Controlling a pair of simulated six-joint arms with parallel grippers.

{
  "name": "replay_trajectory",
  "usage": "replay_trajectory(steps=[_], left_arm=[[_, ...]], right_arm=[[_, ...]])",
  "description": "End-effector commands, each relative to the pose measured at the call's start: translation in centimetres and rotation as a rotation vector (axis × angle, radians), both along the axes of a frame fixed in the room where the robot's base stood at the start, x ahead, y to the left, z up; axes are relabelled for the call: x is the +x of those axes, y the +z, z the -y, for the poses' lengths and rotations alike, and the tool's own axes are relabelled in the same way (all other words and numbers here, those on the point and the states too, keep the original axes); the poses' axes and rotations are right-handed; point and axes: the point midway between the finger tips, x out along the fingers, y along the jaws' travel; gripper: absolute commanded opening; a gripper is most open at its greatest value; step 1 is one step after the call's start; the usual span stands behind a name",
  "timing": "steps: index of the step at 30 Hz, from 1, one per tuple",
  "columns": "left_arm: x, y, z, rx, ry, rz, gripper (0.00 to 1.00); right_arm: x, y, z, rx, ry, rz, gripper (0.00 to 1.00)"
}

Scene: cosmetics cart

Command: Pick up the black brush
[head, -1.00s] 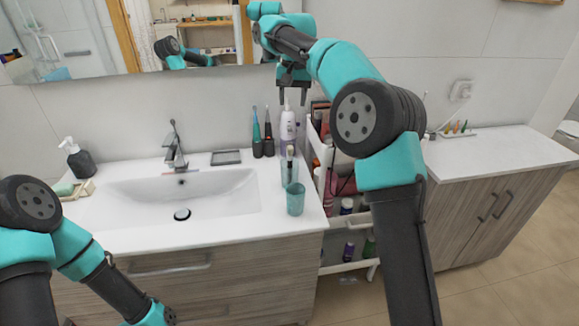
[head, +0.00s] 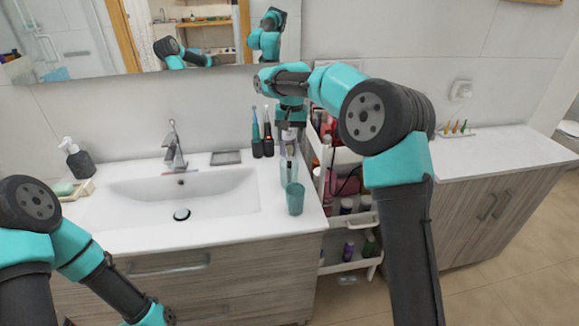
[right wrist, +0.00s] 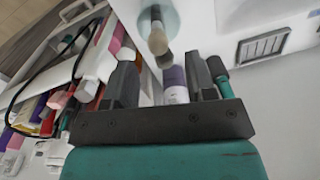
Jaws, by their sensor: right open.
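My right gripper (head: 291,134) points down just behind the cup, open, over a white and purple bottle. In the right wrist view this bottle (right wrist: 175,84) lies between the fingers (right wrist: 163,72), beyond the tips. My left gripper (head: 158,316) is at the lower left, its fingers mostly cut off.
Two electric toothbrushes (head: 262,143) stand close left of my right gripper. A white cart (head: 345,157) with several bottles is to the right.

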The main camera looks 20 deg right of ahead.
Motion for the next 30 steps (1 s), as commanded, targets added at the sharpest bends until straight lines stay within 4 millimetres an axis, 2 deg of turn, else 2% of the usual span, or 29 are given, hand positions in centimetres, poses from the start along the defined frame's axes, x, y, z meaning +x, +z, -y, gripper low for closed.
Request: replay_trajectory(steps=[11, 24, 30], left_arm=[[0.0, 0.0, 0.0, 0.000, 0.000, 0.000, 0.42], [0.0, 0.0, 0.0, 0.000, 0.000, 0.000, 0.42], [0.0, 0.0, 0.0, 0.000, 0.000, 0.000, 0.42]], right_arm=[[0.0, -0.3, 0.0, 0.000, 0.000, -0.001, 0.51], [-0.3, -5.1, -0.2, 0.000, 0.000, -0.001, 0.51], [-0.3, -5.4, -0.2, 0.001, 0.000, -0.001, 0.51]])
